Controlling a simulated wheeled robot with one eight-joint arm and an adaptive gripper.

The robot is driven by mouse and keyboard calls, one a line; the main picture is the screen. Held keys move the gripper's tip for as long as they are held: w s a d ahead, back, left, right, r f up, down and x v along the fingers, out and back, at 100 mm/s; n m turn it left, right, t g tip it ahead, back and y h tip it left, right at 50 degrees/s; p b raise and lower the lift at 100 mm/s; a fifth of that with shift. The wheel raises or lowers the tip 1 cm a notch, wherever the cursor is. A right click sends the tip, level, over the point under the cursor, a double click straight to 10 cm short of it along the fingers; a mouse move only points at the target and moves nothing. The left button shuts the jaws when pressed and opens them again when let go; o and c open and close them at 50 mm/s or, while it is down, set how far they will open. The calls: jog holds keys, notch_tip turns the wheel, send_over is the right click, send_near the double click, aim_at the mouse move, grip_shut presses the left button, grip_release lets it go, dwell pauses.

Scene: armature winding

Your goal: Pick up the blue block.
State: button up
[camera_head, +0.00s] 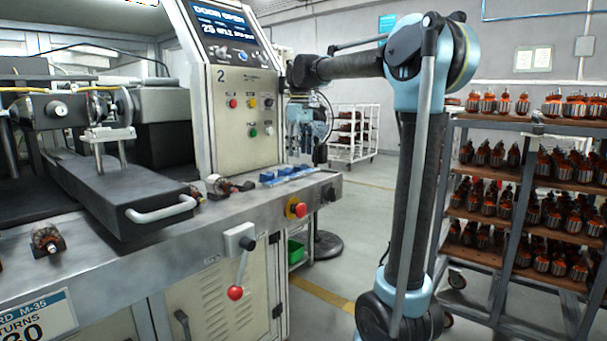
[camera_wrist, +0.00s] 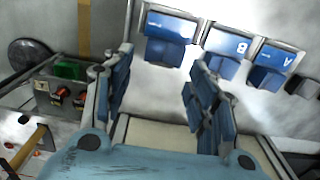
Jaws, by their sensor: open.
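Three blue blocks stand in a row near the right end of the metal bench; in the head view the row (camera_head: 284,174) is small. In the wrist view the left block (camera_wrist: 168,50) has a label too small to read, the middle block (camera_wrist: 226,66) bears B and the right block (camera_wrist: 270,76) bears A, both upside down. My gripper (camera_wrist: 160,68) is open and empty, its blue-padded fingers apart, with the left block ahead between and beyond the fingertips. I cannot tell the exact height gap.
A red emergency button (camera_head: 297,208) and a red-knobbed lever (camera_head: 235,292) are on the bench front. The control panel (camera_head: 243,115) rises behind the bench. A shelf rack of armatures (camera_head: 483,203) stands at right.

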aim_at(305, 169)
jog(key=shift+a+f, duration=0.15)
jog(key=shift+f, duration=1.15)
jog(key=shift+a+f, duration=0.15)
jog(key=shift+f, duration=1.15)
jog(key=c, duration=1)
